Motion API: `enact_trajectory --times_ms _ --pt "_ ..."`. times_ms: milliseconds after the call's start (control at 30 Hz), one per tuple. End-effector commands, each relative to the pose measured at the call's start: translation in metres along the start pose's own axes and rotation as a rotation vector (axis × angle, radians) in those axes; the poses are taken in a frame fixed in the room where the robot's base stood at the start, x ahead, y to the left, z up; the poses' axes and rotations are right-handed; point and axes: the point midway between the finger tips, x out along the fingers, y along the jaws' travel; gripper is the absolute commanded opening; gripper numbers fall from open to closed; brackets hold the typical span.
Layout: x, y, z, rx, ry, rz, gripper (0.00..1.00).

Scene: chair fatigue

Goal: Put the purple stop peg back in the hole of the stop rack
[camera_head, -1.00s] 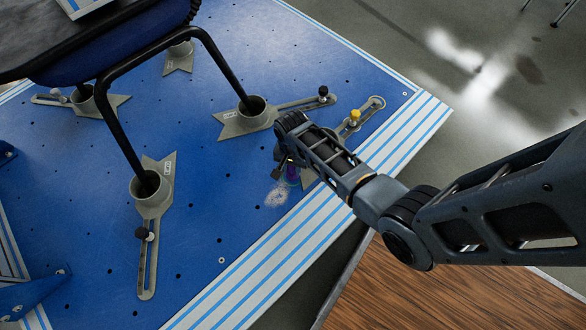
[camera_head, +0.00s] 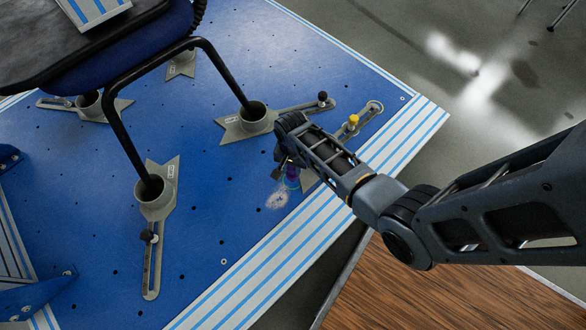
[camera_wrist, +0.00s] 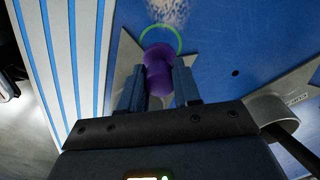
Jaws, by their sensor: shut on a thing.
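The purple stop peg (camera_wrist: 160,76) is between the two fingers of my gripper (camera_wrist: 160,85), which is shut on it. In the head view the peg (camera_head: 291,171) shows just below my wrist, close over the blue deck. A green ring (camera_wrist: 178,43) shows at the peg's far end in the wrist view; whether the peg touches it or sits inside it, I cannot tell. A grey plate (camera_head: 308,181), partly hidden by my gripper, lies beside the peg. I cannot tell whether it is the stop rack, and I see no clear empty hole.
A chair frame (camera_head: 122,140) stands with its legs in grey sockets (camera_head: 256,117) on the blue deck (camera_head: 215,235). A yellow knob (camera_head: 353,120) stands on a slotted arm right of my gripper. A pale scuffed patch (camera_head: 277,199) lies near the peg. Bare deck lies below left.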

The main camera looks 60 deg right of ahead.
Motion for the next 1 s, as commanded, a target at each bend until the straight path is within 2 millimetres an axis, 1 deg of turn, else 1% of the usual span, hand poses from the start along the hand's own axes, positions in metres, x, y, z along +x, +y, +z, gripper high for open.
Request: enact_trajectory --times_ms 267,800,1000 --pt "-0.002 0.000 0.000 0.000 0.000 0.000 0.06" --pt "-0.038 0.000 0.000 0.000 0.000 0.000 0.06" --pt "-0.040 0.000 0.000 0.000 0.000 0.000 0.06"
